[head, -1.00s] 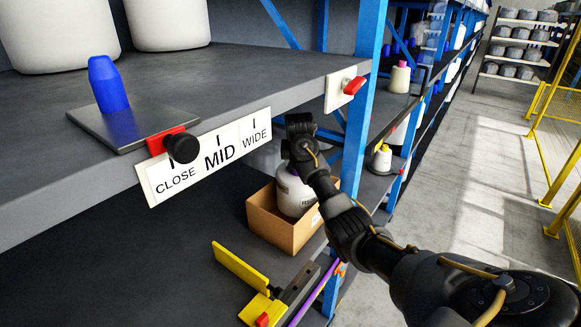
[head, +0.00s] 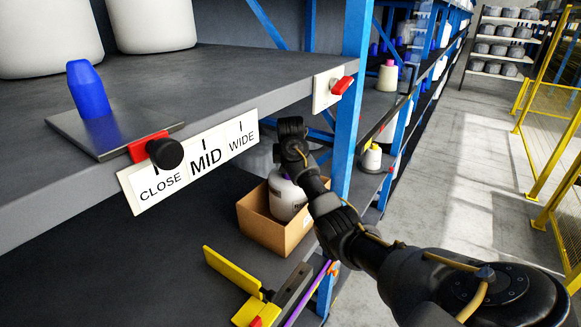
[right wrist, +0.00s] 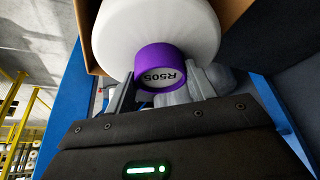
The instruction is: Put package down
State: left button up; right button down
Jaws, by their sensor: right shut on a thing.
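The package is a white yarn bobbin (head: 287,197) standing inside an open cardboard box (head: 267,232) in the head view. In the right wrist view its white body (right wrist: 155,25) has a purple end cap (right wrist: 162,68) marked R505. My right gripper (right wrist: 163,82) is shut on the bobbin at this capped end, with a finger on each side. In the head view the right arm reaches over the box, and its wrist hides the bobbin's top. Whether the bobbin rests on the box floor is hidden. My left gripper is not in view.
The box sits on the lower dark shelf (head: 150,260), by a blue rack post (head: 350,100). A yellow bracket (head: 232,272) is in front of it. The upper shelf edge carries a CLOSE/MID/WIDE label (head: 205,160) close to the arm. The aisle at right is open.

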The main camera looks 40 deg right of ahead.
jog(key=shift+a, duration=0.1)
jog(key=shift+w+f, duration=0.15)
jog(key=shift+f, duration=0.1)
jog(key=c, duration=1)
grip_release()
jog(key=shift+f, duration=0.15)
jog(key=o, duration=0.5)
jog(key=shift+s, duration=0.2)
jog(key=shift+a, duration=0.1)
